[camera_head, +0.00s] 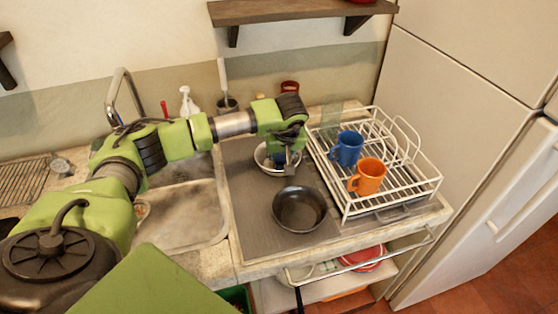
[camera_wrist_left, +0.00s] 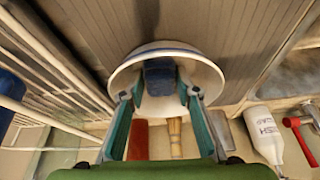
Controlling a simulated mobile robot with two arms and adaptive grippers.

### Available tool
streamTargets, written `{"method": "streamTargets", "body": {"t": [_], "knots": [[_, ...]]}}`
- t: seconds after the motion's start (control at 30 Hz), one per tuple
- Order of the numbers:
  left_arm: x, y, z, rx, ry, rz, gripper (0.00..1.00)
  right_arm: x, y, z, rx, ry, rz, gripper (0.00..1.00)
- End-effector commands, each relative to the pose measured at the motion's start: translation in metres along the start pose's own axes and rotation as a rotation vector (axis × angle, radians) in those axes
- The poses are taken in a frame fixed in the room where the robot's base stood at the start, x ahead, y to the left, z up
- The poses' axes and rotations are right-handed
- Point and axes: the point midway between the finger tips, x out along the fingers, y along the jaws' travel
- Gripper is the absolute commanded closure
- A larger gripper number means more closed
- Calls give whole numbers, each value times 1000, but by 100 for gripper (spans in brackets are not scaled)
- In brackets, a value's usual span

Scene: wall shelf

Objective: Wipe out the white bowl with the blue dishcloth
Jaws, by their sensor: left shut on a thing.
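The white bowl (camera_head: 264,163) stands on the grey drainboard, partly hidden behind my left gripper (camera_head: 284,161). In the left wrist view the bowl (camera_wrist_left: 205,72) has a dark blue rim line and opens toward my gripper. The blue dishcloth (camera_wrist_left: 160,80) is a folded bundle between my left fingertips (camera_wrist_left: 160,95), and the gripper is shut on it. The cloth lies within the bowl's outline. Whether it touches the inner wall is hard to tell. In the head view only a small blue patch of the cloth (camera_head: 279,158) shows. My right gripper is not in view.
A dark pan (camera_head: 299,208) sits close in front of the bowl. A white dish rack (camera_head: 392,193) with a blue mug (camera_head: 346,149) and an orange mug (camera_head: 368,177) stands to the right. The sink (camera_head: 185,215) lies left. A white bottle (camera_head: 188,102) stands behind.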

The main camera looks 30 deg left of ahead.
Motion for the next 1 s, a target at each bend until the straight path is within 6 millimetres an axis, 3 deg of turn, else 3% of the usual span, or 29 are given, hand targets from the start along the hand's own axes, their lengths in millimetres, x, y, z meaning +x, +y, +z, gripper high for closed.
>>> {"method": "streamTargets", "body": {"t": [0.57,1.0], "knots": [[6,-7,-9,-1,1,-3,87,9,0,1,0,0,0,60],[2,-14,-4,0,-1,-2,87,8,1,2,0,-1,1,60]]}}
